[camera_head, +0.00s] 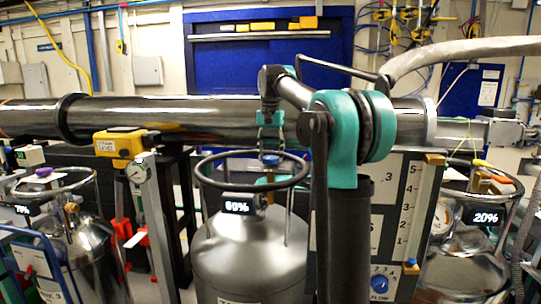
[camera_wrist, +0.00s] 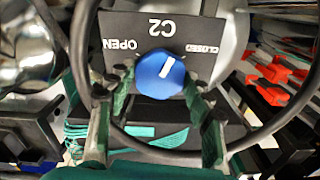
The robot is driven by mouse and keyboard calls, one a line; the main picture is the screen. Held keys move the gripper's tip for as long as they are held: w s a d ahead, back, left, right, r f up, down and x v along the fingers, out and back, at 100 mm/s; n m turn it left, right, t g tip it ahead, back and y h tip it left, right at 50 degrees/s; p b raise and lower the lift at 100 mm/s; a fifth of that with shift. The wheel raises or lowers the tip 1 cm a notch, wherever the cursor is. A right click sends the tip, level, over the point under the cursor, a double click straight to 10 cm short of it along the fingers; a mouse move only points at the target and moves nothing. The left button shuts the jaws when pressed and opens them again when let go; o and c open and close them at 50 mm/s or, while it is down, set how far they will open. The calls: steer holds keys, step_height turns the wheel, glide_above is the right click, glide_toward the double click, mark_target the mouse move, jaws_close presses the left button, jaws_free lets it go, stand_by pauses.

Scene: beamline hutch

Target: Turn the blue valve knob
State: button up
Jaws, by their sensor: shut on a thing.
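The blue valve knob (camera_wrist: 153,82) is in the middle of the wrist view, with a short slanted white mark on its face. Its dark plate (camera_wrist: 145,30) reads C2, OPEN on the left and CLOSED on the right, upside down. My gripper (camera_wrist: 159,84) has one finger on each side of the knob and is shut on it. In the head view my gripper (camera_head: 270,157) reaches down inside the ring of the middle silver tank (camera_head: 250,250), where a little of the blue knob (camera_head: 270,159) shows. The tank's display (camera_head: 237,206) reads 60%.
A ring handle (camera_head: 215,181) surrounds the valve. A thick metal pipe (camera_head: 190,118) runs behind my arm. Other tanks stand at left (camera_head: 85,255) and right (camera_head: 462,265), the right one displaying 20%.

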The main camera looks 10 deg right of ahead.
mark_target(271, 157)
steer(key=n, duration=0.4)
steer(key=shift+n, duration=0.3)
steer(key=n, duration=0.3)
steer(key=shift+n, duration=0.3)
steer(key=n, duration=0.4)
steer(key=shift+n, duration=2.2)
steer(key=o, duration=1.2)
steer(key=shift+c, duration=0.2)
step_height(271, 157, up, 12)
